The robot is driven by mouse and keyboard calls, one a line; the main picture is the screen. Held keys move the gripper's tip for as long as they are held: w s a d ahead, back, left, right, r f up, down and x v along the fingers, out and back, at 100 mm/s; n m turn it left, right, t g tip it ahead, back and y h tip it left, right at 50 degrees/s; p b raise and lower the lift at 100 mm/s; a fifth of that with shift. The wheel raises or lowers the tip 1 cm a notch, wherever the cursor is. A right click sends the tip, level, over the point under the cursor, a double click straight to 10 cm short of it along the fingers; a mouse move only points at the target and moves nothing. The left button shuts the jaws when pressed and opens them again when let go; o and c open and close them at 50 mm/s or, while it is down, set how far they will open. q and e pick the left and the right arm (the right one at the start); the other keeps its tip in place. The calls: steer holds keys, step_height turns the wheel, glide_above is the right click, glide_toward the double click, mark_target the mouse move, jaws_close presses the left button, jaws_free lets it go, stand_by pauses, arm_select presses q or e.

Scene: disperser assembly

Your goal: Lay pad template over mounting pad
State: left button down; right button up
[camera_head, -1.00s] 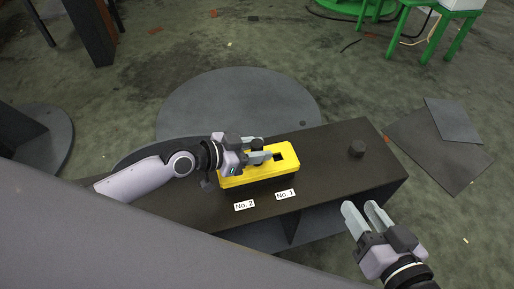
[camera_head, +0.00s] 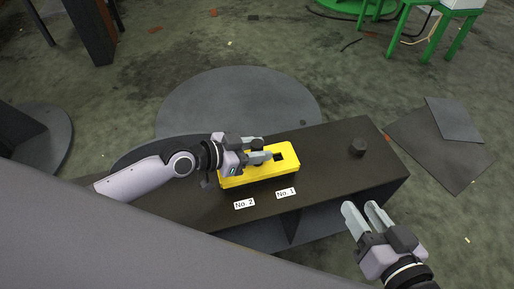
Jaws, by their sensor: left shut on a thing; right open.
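I cannot tell whether the two touch. My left gripper (camera_head: 266,157) lies over the yellow piece from the left, shut on it near its middle, and hides part of its top. My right gripper (camera_head: 366,210) is open and empty, off the bench's front right side.
The dark bench (camera_head: 335,150) carries white labels No. 2 (camera_head: 244,204) and No. 1 (camera_head: 286,193) in front of the yellow piece. A small black knob-like cylinder (camera_head: 357,147) stands at the right end. The bench top between them is clear.

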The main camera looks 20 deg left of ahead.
arm_select(q)
steer(key=shift+f+b, duration=0.2)
steer(key=shift+b, duration=0.15)
arm_select(e)
steer(key=shift+f, duration=0.3)
arm_select(q)
steer(key=c, duration=0.6)
jaws_free()
steer(key=shift+c, duration=0.2)
steer(key=shift+f, duration=0.15)
steer(key=shift+p+v, duration=0.9)
steer(key=shift+v, duration=2.75)
arm_select(e)
steer(key=shift+r, duration=0.8)
